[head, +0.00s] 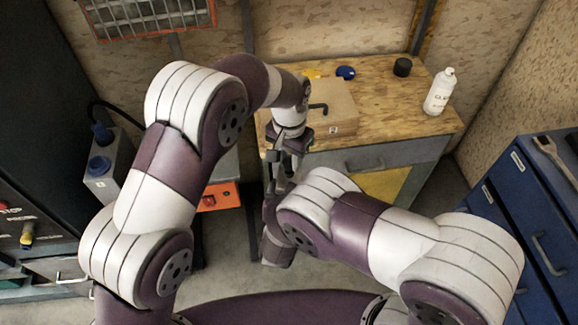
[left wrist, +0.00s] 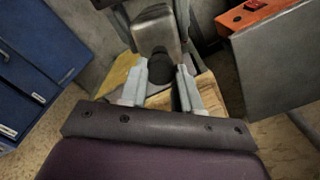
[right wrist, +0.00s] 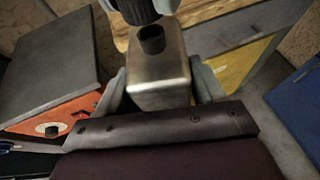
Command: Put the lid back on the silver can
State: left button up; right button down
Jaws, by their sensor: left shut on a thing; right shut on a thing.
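The silver can (right wrist: 160,82) shows in the right wrist view with a dark neck (right wrist: 151,40) on its top. My right gripper (right wrist: 163,92) is shut on the can, one finger on each side. A dark round lid (left wrist: 166,70) sits between the fingers of my left gripper (left wrist: 162,82), which is shut on it. In the right wrist view the lid (right wrist: 138,10) is cut by the top edge, close to the neck but apart from it. In the head view my left gripper (head: 284,172) points down in front of the bench; my right gripper is mostly hidden by my arm.
A wooden bench (head: 375,100) stands behind, with a cardboard box (head: 325,110), a blue lid (head: 346,72), a black cap (head: 402,67) and a white bottle (head: 439,92). A blue drawer cabinet (head: 520,205) is at right. A grey and orange unit (head: 215,196) is at left.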

pick_arm(q)
jog(key=shift+f, duration=0.9)
jog(key=shift+f, duration=0.55)
